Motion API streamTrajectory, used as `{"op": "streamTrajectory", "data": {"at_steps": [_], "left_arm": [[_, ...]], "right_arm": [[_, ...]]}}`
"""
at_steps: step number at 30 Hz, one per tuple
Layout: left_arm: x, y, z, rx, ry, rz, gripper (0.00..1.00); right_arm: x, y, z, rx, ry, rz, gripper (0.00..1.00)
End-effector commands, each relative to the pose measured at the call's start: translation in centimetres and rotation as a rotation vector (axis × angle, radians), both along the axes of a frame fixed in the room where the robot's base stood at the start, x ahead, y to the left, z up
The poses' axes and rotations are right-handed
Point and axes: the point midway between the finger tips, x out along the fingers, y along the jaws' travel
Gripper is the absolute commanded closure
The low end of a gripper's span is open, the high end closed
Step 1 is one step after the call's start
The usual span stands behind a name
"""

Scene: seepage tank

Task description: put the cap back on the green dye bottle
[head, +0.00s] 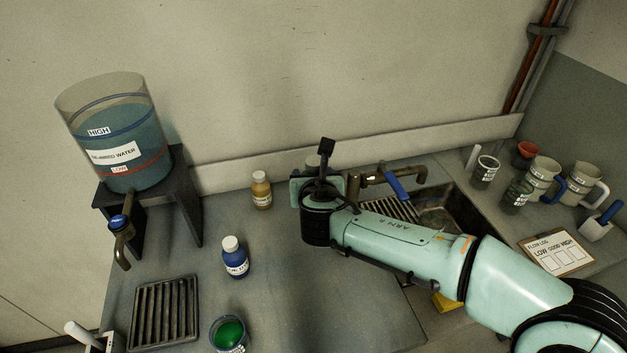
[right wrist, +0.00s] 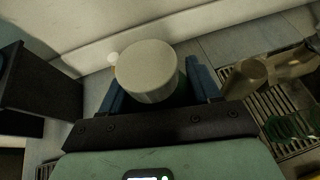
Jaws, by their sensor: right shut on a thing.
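My right gripper (right wrist: 160,92) is shut on a pale grey-white cap (right wrist: 148,68), which sits between its blue fingers. A dark green patch shows just under the cap, possibly the green dye bottle; I cannot tell whether the cap is seated on it. In the head view, my right gripper (head: 313,180) is over the counter left of the sink, and its own body hides most of what it holds. My left gripper is not in view.
A yellow dye bottle (head: 261,191) and a blue dye bottle (head: 236,260) stand capped to the left. A cup of green liquid (head: 229,333) stands near the front, beside a drain grate (head: 164,313). A water tank (head: 118,150) is at left. Mugs (head: 541,178) and a clipboard (head: 557,252) are right of the sink.

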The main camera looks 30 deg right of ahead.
Motion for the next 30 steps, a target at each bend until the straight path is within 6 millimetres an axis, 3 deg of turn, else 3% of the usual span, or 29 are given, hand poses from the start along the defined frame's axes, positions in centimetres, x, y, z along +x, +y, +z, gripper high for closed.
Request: {"op": "streamTrajectory", "data": {"at_steps": [7,8,12,13,23,26,30], "left_arm": [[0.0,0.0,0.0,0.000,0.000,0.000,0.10],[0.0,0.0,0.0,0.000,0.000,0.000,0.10],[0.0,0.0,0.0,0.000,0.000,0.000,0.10],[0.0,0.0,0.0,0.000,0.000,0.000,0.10],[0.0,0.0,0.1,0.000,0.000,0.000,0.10],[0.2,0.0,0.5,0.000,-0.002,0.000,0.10],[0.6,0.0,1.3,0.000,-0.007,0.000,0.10]], "right_arm": [[0.0,0.0,0.0,0.000,-0.001,0.000,0.77],[0.0,0.0,0.0,0.000,-0.001,0.000,0.41],[0.0,0.0,0.0,0.000,-0.001,0.000,0.87],[0.0,0.0,0.0,0.000,-0.001,0.000,0.93],[0.2,0.2,-0.6,-0.001,0.004,0.000,0.93],[0.8,0.8,-2.3,-0.002,0.008,-0.001,0.93],[2.1,2.6,-6.5,-0.004,0.013,0.013,0.93]]}}
